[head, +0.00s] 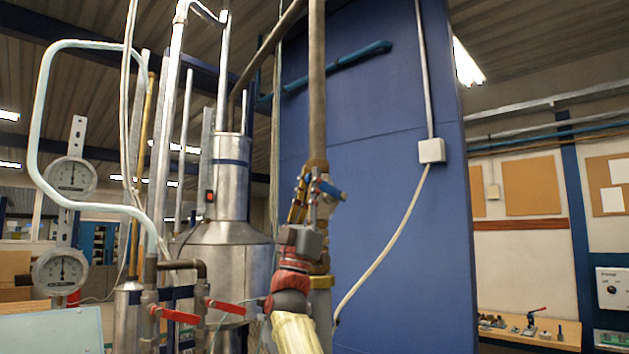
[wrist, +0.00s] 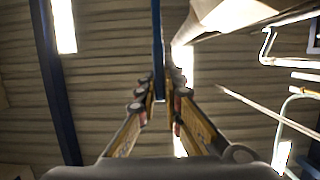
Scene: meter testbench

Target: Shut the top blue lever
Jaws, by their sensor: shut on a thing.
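The top blue lever (head: 330,190) sits on a valve on the tall brown vertical pipe (head: 317,90), in front of the blue wall. In the head view it slants down to the right. My gripper (head: 306,180) reaches up from below to the lever's left end, fingers pointing upward. In the wrist view a narrow blue strip, which looks like the lever (wrist: 158,50), runs between the fingertips of my gripper (wrist: 160,86), and the fingers are closed on it. The exact contact is too small to see in the head view.
Two dial gauges (head: 70,177) and a bent pale pipe (head: 38,110) stand at left. Red levers (head: 180,316) sit low beside a steel vessel (head: 222,250). A white box (head: 431,151) with a cable is on the blue panel (head: 385,240) at right.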

